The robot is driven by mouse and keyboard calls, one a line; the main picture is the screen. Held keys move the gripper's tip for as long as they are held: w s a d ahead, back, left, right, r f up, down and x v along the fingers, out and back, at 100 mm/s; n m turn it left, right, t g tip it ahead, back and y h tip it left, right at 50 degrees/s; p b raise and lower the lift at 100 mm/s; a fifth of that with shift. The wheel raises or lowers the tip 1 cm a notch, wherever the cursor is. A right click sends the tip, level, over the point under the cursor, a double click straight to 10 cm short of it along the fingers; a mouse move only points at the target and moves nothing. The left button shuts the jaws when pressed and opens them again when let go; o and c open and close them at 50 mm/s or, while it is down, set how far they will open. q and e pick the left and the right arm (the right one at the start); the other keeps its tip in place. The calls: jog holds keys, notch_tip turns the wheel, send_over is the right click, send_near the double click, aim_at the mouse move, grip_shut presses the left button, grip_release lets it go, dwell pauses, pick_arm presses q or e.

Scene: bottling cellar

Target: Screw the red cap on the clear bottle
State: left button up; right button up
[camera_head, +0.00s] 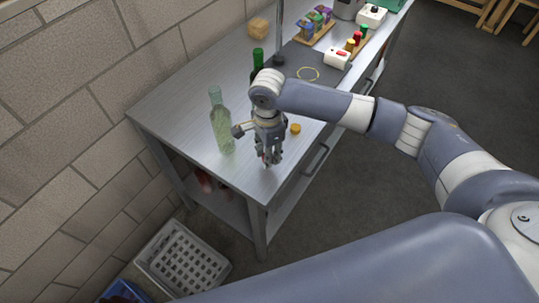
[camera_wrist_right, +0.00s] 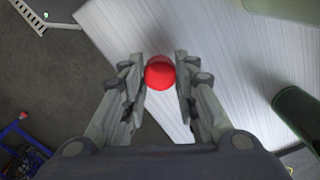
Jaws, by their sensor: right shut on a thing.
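The clear bottle (camera_head: 221,130), pale green and see-through, stands upright near the left edge of the metal bench. Its neck shows no cap. My right gripper (camera_head: 267,160) is low over the bench's near end, to the right of the bottle and apart from it. In the right wrist view the gripper (camera_wrist_right: 161,75) has the round red cap (camera_wrist_right: 160,73) between its fingertips, shut on it. In the head view the fingers largely hide the cap. My left gripper is in neither view.
A dark green bottle with a green cap (camera_head: 258,57) stands behind my right wrist, partly hidden. An orange cap (camera_head: 295,128) lies right of the gripper. A white box (camera_head: 337,58) and small racks are farther back. A white crate (camera_head: 205,248) is on the floor.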

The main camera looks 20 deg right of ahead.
jog(key=s+a+b, duration=0.1)
jog(key=s+a, duration=0.2)
jog(key=s, duration=0.3)
jog(key=s+a+r+b, duration=0.1)
jog(key=s+a, duration=0.3)
jog(key=s, duration=0.3)
jog(key=shift+r, duration=0.15)
